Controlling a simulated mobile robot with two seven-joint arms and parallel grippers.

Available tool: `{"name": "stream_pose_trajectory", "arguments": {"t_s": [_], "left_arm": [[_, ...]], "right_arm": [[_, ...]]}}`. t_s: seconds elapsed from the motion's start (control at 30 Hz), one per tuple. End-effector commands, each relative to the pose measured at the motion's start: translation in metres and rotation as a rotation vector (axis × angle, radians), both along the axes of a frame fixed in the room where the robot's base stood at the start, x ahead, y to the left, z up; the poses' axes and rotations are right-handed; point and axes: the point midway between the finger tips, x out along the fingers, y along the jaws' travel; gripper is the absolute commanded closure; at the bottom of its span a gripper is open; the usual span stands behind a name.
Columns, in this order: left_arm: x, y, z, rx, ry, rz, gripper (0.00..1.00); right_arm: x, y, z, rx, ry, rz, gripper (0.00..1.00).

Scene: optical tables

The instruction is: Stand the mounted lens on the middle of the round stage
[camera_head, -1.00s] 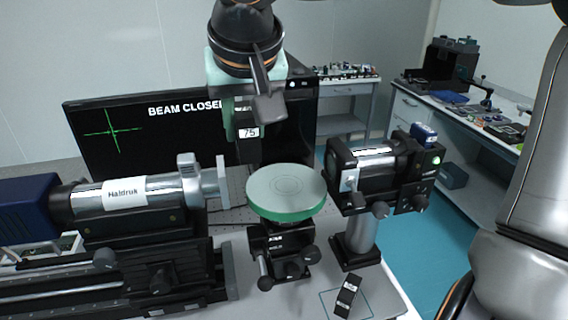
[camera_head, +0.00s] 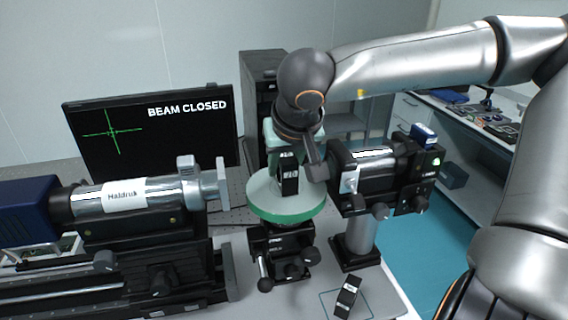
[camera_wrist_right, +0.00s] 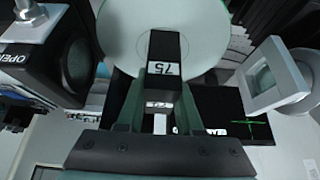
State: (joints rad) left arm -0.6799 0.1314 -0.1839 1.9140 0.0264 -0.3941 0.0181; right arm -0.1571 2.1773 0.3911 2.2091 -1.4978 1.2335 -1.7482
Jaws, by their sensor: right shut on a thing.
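The round stage (camera_head: 262,205) has a pale top and a green rim and stands on a black mount between two instruments. My right gripper (camera_head: 287,160) is over it, pointing down, shut on a narrow black mount with a white label, which I take as the mounted lens (camera_head: 290,183). In the right wrist view the mount (camera_wrist_right: 166,46), labelled 75, sits between the green fingers (camera_wrist_right: 160,100), with the stage (camera_wrist_right: 203,35) beyond it. Its lower end overlaps the stage's middle; I cannot tell whether it touches. The lens glass is not visible. My left gripper is out of view.
A silver Haldruk tube (camera_head: 125,194) stands left of the stage, its square end plate (camera_head: 222,183) near the rim. A second silver and black instrument (camera_head: 372,172) stands close on the right. A small black labelled piece (camera_head: 347,296) lies in front. A monitor (camera_head: 150,130) reads BEAM CLOSED.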

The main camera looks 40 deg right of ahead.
Motion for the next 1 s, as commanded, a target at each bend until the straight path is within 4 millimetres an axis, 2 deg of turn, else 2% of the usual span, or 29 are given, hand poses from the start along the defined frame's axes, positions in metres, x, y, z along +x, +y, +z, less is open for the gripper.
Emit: {"name": "stream_pose_trajectory", "arguments": {"t_s": [0.23, 0.27, 0.5, 0.8, 0.87, 1.0], "left_arm": [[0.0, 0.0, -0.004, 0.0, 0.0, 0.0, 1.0], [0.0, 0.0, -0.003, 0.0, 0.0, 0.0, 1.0], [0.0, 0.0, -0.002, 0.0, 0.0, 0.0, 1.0], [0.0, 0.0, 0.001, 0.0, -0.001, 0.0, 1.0], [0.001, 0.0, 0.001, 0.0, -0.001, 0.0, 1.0], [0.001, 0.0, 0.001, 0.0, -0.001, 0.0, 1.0]], "right_arm": [[0.0, 0.0, -0.003, 0.0, -0.002, 0.0, 1.0], [0.0, 0.0, -0.002, 0.0, 0.0, 0.0, 0.62], [0.0, 0.0, -0.001, 0.0, 0.0, 0.0, 0.35], [0.0, 0.0, 0.002, 0.0, 0.0, 0.0, 0.35], [-0.001, 0.001, 0.005, -0.001, -0.003, 0.0, 0.35], [-0.011, 0.007, 0.026, -0.002, -0.007, 0.001, 0.35]]}}
